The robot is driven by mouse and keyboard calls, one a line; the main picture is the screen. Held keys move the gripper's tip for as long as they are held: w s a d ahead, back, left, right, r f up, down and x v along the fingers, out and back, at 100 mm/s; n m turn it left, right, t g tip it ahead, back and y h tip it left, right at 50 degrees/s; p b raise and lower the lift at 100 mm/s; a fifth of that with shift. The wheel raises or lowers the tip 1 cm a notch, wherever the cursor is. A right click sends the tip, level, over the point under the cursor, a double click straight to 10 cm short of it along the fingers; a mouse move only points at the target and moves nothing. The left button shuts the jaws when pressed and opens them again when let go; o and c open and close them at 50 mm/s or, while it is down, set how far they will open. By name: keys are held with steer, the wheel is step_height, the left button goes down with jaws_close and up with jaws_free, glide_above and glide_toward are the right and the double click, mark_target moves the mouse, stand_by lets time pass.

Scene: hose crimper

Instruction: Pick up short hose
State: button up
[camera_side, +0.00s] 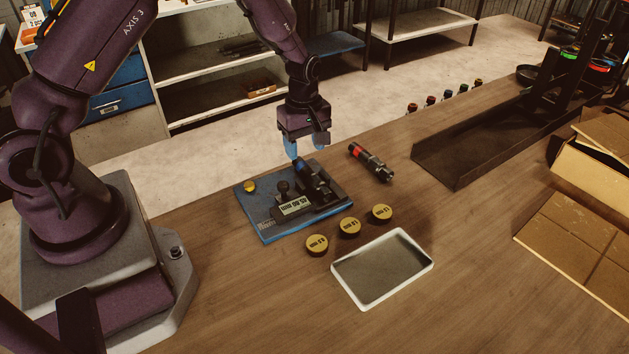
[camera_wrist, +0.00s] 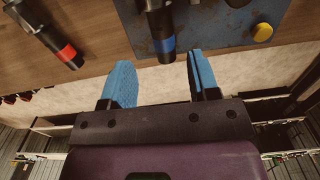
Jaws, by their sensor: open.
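My gripper (camera_side: 306,146) is open, with two blue fingers pointing down above the far side of the blue plate. In the wrist view, a black hose piece with a blue band (camera_wrist: 163,43) lies between the directions of the two fingers (camera_wrist: 160,68), with no visible contact. Its side-view outline merges with the dark crimper (camera_side: 325,187). A second black hose piece with a red band (camera_side: 371,161) lies on the table right of the plate; it also shows at upper left in the wrist view (camera_wrist: 50,35). I cannot tell which piece is the short hose.
The blue plate (camera_side: 262,228) carries the crimper and a small yellow disc (camera_side: 250,186). Several gold round dies (camera_side: 349,226) sit in front, near a white-rimmed tray (camera_side: 429,267). A dark metal channel (camera_side: 460,178) and cardboard boxes (camera_side: 575,240) stand right. The table's front is mostly clear.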

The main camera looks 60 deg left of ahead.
mark_target(306, 167)
steer(key=f, duration=0.5)
steer(key=shift+s+d+f, duration=0.25)
steer(key=shift+d+f, duration=0.1)
steer(key=shift+d, duration=0.05)
jaws_close()
